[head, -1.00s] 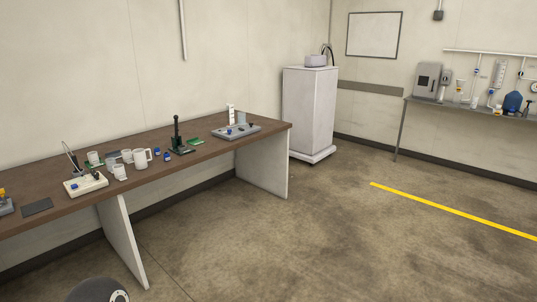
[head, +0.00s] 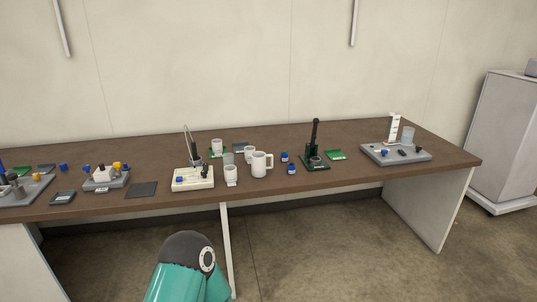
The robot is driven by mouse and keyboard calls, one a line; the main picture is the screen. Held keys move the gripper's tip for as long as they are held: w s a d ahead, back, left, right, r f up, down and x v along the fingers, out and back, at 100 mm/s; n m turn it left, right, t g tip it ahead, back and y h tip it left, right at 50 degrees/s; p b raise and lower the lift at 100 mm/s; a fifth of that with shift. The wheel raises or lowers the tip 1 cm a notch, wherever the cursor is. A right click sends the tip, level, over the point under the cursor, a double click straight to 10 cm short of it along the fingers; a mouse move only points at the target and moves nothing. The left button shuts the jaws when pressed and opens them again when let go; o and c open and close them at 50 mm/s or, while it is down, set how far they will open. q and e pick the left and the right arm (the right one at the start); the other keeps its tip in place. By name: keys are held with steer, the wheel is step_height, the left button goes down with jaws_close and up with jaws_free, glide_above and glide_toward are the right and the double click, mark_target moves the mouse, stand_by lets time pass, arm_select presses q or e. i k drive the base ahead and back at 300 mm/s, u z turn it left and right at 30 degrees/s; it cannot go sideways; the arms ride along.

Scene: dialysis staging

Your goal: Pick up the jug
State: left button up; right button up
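A white jug (head: 259,164) with a handle on its right side stands upright on the brown table (head: 330,183), near the middle of the head view. White cups (head: 231,175) stand close to its left, and another cup (head: 250,154) is just behind it. A teal and dark part of my arm shows at the bottom, in front of the table and below its edge. Neither of my grippers is in view. Nothing touches the jug from my side.
A cream box (head: 193,179) is left of the cups. Small blue-capped bottles (head: 291,169) and a black press-like stand (head: 315,150) are right of the jug. A grey tray (head: 397,156) sits at the right end. A white cabinet (head: 507,140) stands beyond the table. Floor in front is clear.

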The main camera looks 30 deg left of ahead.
mark_target(258, 168)
steer(key=u, duration=0.35)
steer(key=i, duration=1.9)
steer(key=u, duration=0.45)
